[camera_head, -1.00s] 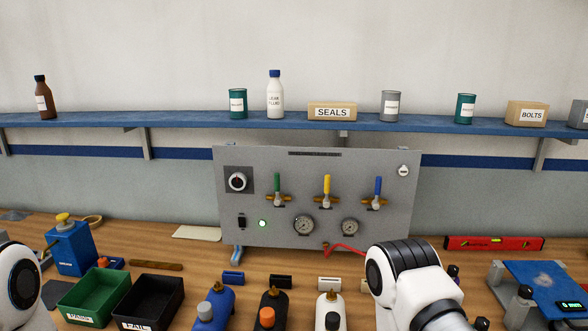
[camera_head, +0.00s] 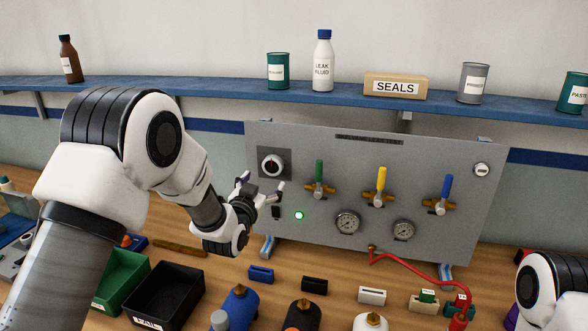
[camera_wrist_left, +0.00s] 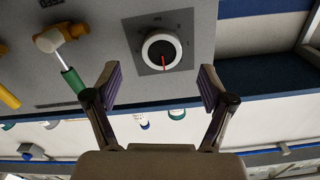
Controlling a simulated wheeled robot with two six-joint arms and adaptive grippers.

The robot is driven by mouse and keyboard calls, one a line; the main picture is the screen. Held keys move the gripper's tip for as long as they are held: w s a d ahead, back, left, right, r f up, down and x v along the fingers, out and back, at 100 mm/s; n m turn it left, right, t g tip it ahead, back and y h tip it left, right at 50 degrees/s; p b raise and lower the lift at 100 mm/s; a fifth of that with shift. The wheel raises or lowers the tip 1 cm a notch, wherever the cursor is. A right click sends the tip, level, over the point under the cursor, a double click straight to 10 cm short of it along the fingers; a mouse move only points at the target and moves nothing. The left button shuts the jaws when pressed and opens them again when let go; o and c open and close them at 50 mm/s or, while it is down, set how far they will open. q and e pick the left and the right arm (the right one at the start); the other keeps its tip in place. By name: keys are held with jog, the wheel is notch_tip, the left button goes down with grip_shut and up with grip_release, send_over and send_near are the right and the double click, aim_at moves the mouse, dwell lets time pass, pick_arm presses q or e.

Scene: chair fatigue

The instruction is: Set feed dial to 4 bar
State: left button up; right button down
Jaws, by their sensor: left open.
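The feed dial (camera_head: 271,165) is a round knob with a white rim on a dark square plate, at the upper left of the grey panel (camera_head: 330,150). In the left wrist view the dial (camera_wrist_left: 162,49) shows a red pointer line; the scale marks are too small to read. My left gripper (camera_head: 263,191) is open and empty, just below and left of the dial in the head view. In the left wrist view its two fingers (camera_wrist_left: 160,85) are spread, with the dial beyond and between them, apart from both. My right gripper is out of view; only part of that arm shows at lower right.
The panel also carries green (camera_head: 319,173), yellow (camera_head: 381,179) and blue (camera_head: 445,187) valve levers, two gauges (camera_head: 347,222) and a lit green lamp (camera_head: 299,215). A blue shelf (camera_head: 230,88) with bottles runs above.

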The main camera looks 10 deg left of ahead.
aim_at(272, 168)
pick_arm(q)
jog(key=shift+w+r+p, duration=0.9)
jog(key=shift+w+p, duration=0.05)
jog(key=shift+p, duration=0.25)
jog(key=w, duration=0.2)
jog(key=w+f+p, duration=0.1)
jog(key=w, duration=0.1)
jog(key=shift+w+f, duration=0.1)
jog(key=shift+w, duration=0.1)
jog(key=shift+w+f, duration=0.1)
jog(key=shift+w, duration=0.1)
jog(key=shift+s+r, duration=0.2)
jog(key=shift+s, duration=0.1)
jog(key=shift+c, duration=0.3)
jog(key=shift+s+r, duration=0.1)
jog(key=shift+s, duration=0.1)
jog(key=c, duration=1.1)
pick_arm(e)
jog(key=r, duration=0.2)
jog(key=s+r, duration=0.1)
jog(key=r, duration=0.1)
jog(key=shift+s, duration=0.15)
